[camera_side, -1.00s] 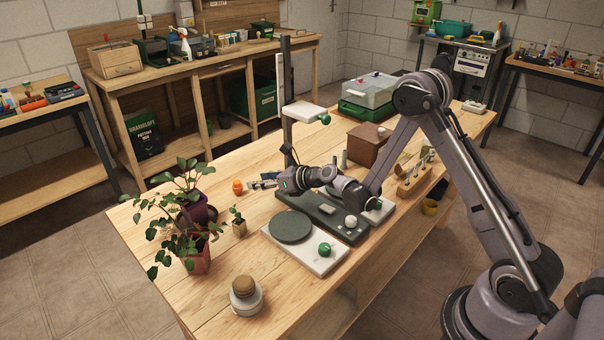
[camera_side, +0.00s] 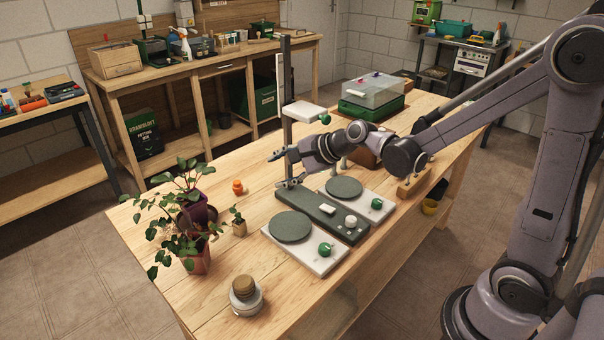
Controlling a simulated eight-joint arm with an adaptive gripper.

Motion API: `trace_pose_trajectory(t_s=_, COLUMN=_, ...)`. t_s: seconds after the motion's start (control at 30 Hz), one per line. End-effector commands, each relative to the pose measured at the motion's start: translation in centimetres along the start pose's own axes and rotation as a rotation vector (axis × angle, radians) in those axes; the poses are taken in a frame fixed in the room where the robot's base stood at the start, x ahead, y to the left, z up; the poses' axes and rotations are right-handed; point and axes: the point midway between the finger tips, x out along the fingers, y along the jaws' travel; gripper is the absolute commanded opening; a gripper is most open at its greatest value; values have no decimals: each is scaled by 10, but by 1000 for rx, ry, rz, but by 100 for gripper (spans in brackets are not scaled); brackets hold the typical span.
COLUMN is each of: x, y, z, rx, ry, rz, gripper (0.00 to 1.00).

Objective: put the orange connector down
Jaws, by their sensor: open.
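The orange connector (camera_side: 237,187) is a small orange piece standing on the wooden bench, left of the dark stand base and behind the small potted seedling. My gripper (camera_side: 277,167) is open, with its fingers pointing left. It is above the bench, to the right of the connector and apart from it. Nothing shows between the fingers.
A tall post (camera_side: 286,95) with a white arm rises close behind my gripper. Two white plates with round dark pads (camera_side: 290,227) flank the stand base (camera_side: 322,216). Potted plants (camera_side: 197,255) and a corked jar (camera_side: 245,297) stand at left and front. Bench around the connector is clear.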

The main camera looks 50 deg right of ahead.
Motion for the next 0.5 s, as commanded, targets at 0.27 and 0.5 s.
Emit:
trace_pose_trajectory(t_s=0.27, x=-72, y=35, z=18, rx=-657, ry=50, rz=131, gripper=50)
trace_pose_trajectory(t_s=0.5, x=-127, y=76, z=17, rx=-1214, ry=55, rz=266, gripper=50)
